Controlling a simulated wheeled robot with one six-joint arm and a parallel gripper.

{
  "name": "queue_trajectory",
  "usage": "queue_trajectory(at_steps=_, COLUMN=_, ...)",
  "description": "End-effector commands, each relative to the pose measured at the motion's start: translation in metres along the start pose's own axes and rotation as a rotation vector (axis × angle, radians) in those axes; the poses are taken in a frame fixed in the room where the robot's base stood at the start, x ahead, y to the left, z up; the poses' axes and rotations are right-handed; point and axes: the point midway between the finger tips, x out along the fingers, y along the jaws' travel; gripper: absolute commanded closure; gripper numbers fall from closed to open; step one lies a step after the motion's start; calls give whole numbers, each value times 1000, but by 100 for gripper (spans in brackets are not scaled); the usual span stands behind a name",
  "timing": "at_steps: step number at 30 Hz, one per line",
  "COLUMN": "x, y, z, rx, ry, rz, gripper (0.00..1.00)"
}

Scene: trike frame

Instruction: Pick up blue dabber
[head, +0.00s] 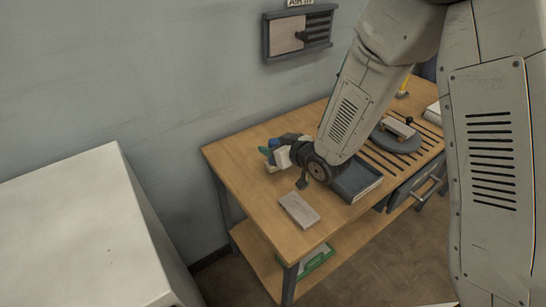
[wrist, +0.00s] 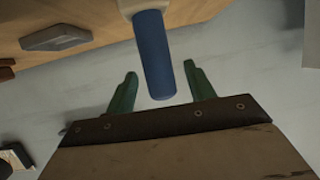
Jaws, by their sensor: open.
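The blue dabber (wrist: 154,60) is a blue cylinder with a pale end (wrist: 141,5) at the top of the wrist view. In the wrist view my gripper (wrist: 160,70) has its two green fingers apart, one on each side of the blue cylinder, with gaps showing on both sides. In the head view my gripper (head: 267,156) is over the far left part of the wooden table (head: 240,165). A small blue part of the dabber (head: 274,143) shows beside it there. The rest is hidden by my gripper and wrist.
A flat grey block (head: 299,210) lies near the table's front left corner. A dark blue-grey flat item (head: 357,181) lies right of my wrist. The wall is behind. A white cabinet (head: 75,230) stands at left.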

Motion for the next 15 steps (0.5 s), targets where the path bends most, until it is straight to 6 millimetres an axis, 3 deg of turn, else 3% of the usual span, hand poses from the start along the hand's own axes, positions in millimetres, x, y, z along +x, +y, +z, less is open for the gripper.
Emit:
queue_trajectory(at_steps=5, x=21, y=-1, z=0, rx=0, ry=-1, rz=-1, gripper=46)
queue_trajectory(at_steps=13, x=24, y=-2, z=0, rx=-1, ry=-1, rz=-3, gripper=46)
queue_trajectory(at_steps=15, x=24, y=-2, z=0, rx=-1, ry=-1, rz=-3, gripper=66)
